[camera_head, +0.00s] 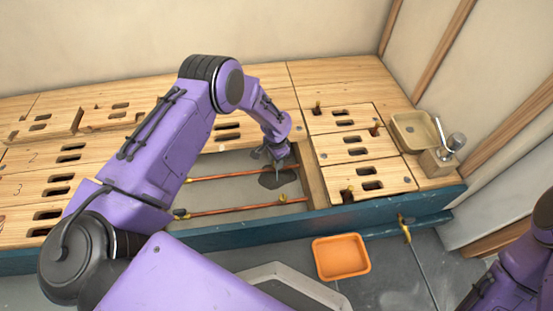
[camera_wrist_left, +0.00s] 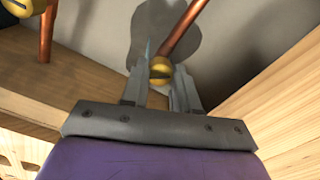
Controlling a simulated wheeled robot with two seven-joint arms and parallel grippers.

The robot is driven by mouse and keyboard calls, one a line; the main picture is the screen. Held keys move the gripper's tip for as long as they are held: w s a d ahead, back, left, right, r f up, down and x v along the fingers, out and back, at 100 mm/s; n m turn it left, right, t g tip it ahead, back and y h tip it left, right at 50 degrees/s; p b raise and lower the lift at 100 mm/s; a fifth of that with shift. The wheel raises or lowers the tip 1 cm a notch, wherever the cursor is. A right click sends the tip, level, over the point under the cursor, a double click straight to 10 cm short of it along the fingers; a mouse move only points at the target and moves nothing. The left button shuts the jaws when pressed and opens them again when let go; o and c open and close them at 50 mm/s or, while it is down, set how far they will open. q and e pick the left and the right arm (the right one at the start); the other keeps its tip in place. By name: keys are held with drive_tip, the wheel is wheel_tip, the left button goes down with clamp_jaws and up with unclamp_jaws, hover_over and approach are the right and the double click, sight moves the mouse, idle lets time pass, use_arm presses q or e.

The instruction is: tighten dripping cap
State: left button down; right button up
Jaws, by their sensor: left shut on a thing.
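My left gripper (camera_head: 279,163) reaches down into the open bay among the wooden panels. In the left wrist view its fingers (camera_wrist_left: 162,88) are shut on a round brass cap (camera_wrist_left: 160,70) at the end of a copper pipe (camera_wrist_left: 184,28). In the head view this pipe (camera_head: 235,174) runs across the bay, and the gripper hides its capped end. A dark patch (camera_head: 277,181) lies on the grey bay floor below that end. My right gripper is out of view.
Slotted wooden panels (camera_head: 360,147) surround the bay. An orange tray (camera_head: 341,257) sits in front of the blue front beam (camera_head: 350,217). Wooden walls flank the fingers closely in the left wrist view.

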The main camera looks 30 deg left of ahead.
use_arm(q)
drive_tip(key=m, duration=0.3)
drive_tip(key=shift+m+p, duration=0.3)
drive_tip(key=shift+p, duration=0.05)
drive_tip(key=shift+m, duration=1.8)
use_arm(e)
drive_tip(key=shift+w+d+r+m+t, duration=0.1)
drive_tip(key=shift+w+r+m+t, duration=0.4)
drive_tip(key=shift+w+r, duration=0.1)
use_arm(q)
drive_tip(key=shift+w+a, duration=0.1)
drive_tip(key=c, duration=0.8)
unclamp_jaws()
drive_tip(key=shift+c, duration=0.2)
wheel_tip(320, 180, up, 11)
drive_tip(key=p, duration=0.5)
drive_tip(key=shift+f, duration=0.2)
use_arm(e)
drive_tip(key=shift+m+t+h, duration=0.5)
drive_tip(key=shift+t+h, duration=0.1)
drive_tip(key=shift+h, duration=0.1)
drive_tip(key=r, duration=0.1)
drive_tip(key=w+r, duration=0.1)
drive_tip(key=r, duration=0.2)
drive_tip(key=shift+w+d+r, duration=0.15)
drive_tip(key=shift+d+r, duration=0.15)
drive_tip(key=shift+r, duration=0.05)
